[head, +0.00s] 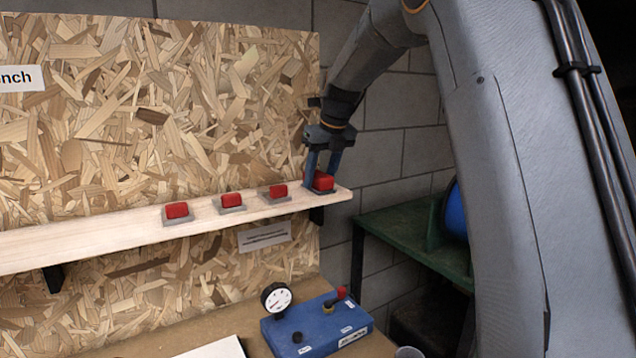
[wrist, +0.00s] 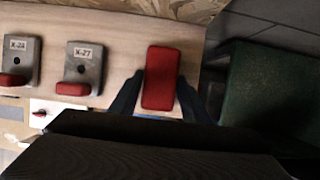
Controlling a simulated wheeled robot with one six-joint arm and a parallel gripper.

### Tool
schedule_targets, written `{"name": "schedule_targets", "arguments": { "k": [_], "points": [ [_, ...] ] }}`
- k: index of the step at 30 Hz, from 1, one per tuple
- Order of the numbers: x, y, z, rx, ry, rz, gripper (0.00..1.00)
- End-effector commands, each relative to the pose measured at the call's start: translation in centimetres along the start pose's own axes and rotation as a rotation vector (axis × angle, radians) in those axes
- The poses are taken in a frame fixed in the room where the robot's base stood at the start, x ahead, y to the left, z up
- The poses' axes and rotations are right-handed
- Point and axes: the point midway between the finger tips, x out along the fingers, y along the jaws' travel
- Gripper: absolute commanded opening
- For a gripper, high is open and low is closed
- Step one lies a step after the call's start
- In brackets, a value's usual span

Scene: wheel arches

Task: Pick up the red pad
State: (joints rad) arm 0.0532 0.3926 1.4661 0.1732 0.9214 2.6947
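A red pad (wrist: 162,78) is at the right end of a pale wooden shelf. In the head view the same red pad (head: 323,183) sits low on the shelf with a dark base under it. My gripper (head: 322,170) points down over it, one finger on each side. In the wrist view my gripper's fingers (wrist: 161,85) lie close along both long sides of the pad. I cannot tell whether they touch it. The shelf surface below the pad is mostly hidden.
Several more red blocks on grey plates, such as this one (head: 277,191), stand in a row to the left on the shelf (head: 110,228). Below are a blue box (head: 316,326) and a dial gauge (head: 276,298). A green table (head: 410,232) stands at the right.

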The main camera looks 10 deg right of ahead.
Motion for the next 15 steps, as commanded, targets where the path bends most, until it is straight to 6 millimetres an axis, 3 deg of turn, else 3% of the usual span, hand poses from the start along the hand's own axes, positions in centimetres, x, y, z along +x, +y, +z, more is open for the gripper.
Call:
{"name": "schedule_targets", "arguments": {
  "k": [10,15],
  "points": [
    [-0.2,0.0,0.1,0.000,-0.002,-0.001,0.20],
    [-2.0,-0.1,1.0,0.000,-0.005,-0.002,0.20]
  ]
}}
